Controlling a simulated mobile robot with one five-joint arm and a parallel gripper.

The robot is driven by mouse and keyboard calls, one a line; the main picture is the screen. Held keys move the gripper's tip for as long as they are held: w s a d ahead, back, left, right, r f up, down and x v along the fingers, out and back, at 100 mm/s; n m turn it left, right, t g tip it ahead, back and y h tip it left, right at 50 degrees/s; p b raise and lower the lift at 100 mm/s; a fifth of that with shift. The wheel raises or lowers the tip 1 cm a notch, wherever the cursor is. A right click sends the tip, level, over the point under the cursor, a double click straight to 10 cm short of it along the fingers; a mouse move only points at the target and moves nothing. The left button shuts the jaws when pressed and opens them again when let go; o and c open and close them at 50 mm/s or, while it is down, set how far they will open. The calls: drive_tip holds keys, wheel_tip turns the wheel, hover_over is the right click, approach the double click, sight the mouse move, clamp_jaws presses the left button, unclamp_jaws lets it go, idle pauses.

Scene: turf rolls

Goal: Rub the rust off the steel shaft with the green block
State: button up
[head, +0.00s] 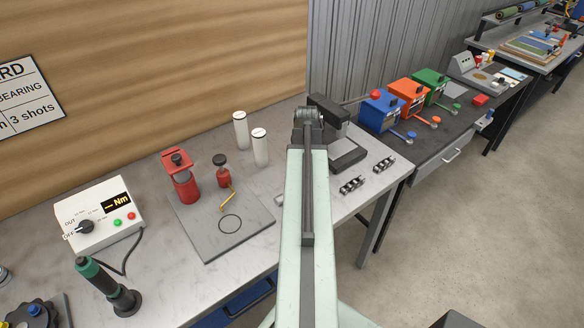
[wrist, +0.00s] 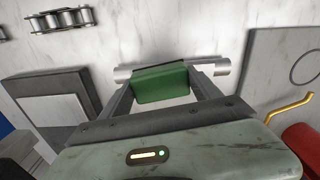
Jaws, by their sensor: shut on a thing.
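My gripper (wrist: 163,88) is shut on the green block (wrist: 160,84) in the wrist view, with one finger at each side of it. The steel shaft (wrist: 222,67) lies across the picture just behind the block, its pale ends showing to the left and right. The block covers the shaft's middle, so I see no rust there and cannot tell whether the block touches it. In the head view my arm hides the gripper and block. A small pale end, seemingly the shaft's (head: 279,200), shows left of my arm.
Two white cylinders (head: 260,147) stand behind. Chain pieces (head: 352,184) and a dark-framed block (head: 347,153) are to the right. Bare bench lies between.

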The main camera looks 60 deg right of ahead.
drive_tip(key=shift+s+d, duration=0.2)
drive_tip(key=shift+d, duration=0.5)
drive_tip(key=shift+s, duration=0.2)
drive_tip(key=shift+w+a, duration=0.2)
drive_tip(key=shift+a, duration=0.1)
drive_tip(key=shift+w+a, duration=0.3)
drive_tip(key=shift+a, duration=0.7)
drive_tip(key=shift+w+a, duration=0.35)
drive_tip(key=shift+a, duration=0.7)
drive_tip(key=shift+w+a, duration=0.3)
drive_tip(key=shift+a, duration=0.7)
drive_tip(key=shift+w+a+r, duration=0.15)
drive_tip(key=shift+a+r, duration=0.1)
wheel_tip(320, 180, up, 7)
drive_tip(key=p, duration=0.7)
drive_tip(key=shift+d, duration=0.15)
drive_tip(key=shift+f, duration=0.15)
wheel_tip(320, 180, down, 6)
drive_tip(key=b, duration=0.5)
drive_tip(key=shift+b, duration=0.35)
